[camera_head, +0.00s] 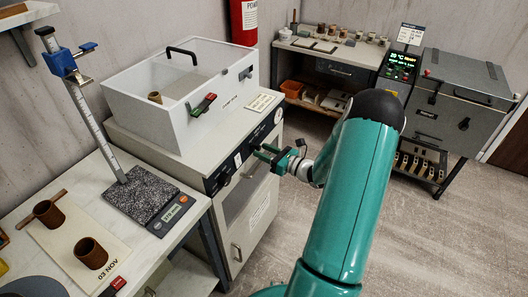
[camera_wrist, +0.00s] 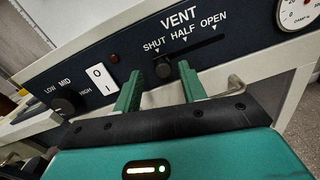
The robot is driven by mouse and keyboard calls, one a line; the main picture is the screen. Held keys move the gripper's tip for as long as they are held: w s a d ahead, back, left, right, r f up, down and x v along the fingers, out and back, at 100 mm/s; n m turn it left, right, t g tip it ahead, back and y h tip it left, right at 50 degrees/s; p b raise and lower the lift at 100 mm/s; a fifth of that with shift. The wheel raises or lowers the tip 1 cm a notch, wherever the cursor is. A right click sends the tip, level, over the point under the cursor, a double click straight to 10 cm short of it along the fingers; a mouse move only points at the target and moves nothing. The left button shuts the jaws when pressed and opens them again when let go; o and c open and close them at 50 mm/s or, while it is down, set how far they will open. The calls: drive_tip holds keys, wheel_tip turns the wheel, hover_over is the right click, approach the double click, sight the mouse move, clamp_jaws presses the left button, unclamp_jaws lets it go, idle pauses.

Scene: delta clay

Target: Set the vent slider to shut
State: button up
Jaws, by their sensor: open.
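The vent slider (camera_wrist: 163,68) is a small dark knob on a dark panel marked VENT, with SHUT, HALF and OPEN above its slot. The knob is at the left end of the slot, below the SHUT mark. My gripper (camera_wrist: 159,72) is open, its two green fingers apart and pointing at the panel. The knob shows between the fingertips, with no clear contact. In the head view, my gripper (camera_head: 263,153) is at the front panel of the white cabinet (camera_head: 262,209), and it hides the slider there.
Left of the vent on the panel are a LOW-MID-HIGH knob (camera_wrist: 63,105) and a white rocker switch (camera_wrist: 101,79). A dial gauge (camera_wrist: 298,14) is at the right. A clear-lidded box (camera_head: 178,122) stands on the cabinet. Floor (camera_head: 440,240) to the right is clear.

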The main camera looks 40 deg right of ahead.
drive_tip(key=v, duration=1.3)
drive_tip(key=shift+s, duration=0.2)
drive_tip(key=shift+r, duration=0.1)
drive_tip(key=w+a+r+n+g+y, duration=0.1)
drive_tip(key=a+r+n+g+y, duration=0.1)
drive_tip(key=a+r+n+g, duration=0.45)
drive_tip(key=w+a+r+n+g+y, duration=0.15)
drive_tip(key=a+n, duration=0.25)
drive_tip(key=a, duration=0.5)
drive_tip(key=a+r+n+g+y, duration=0.1)
drive_tip(key=a+r+n+g, duration=0.25)
drive_tip(key=a+n, duration=0.35)
drive_tip(key=s+a+r+n+h, duration=0.9)
drive_tip(key=a+r+n, duration=0.3)
drive_tip(key=n, duration=0.5)
drive_tip(key=shift+s+a, duration=0.65)
drive_tip(key=shift+s, duration=0.2)
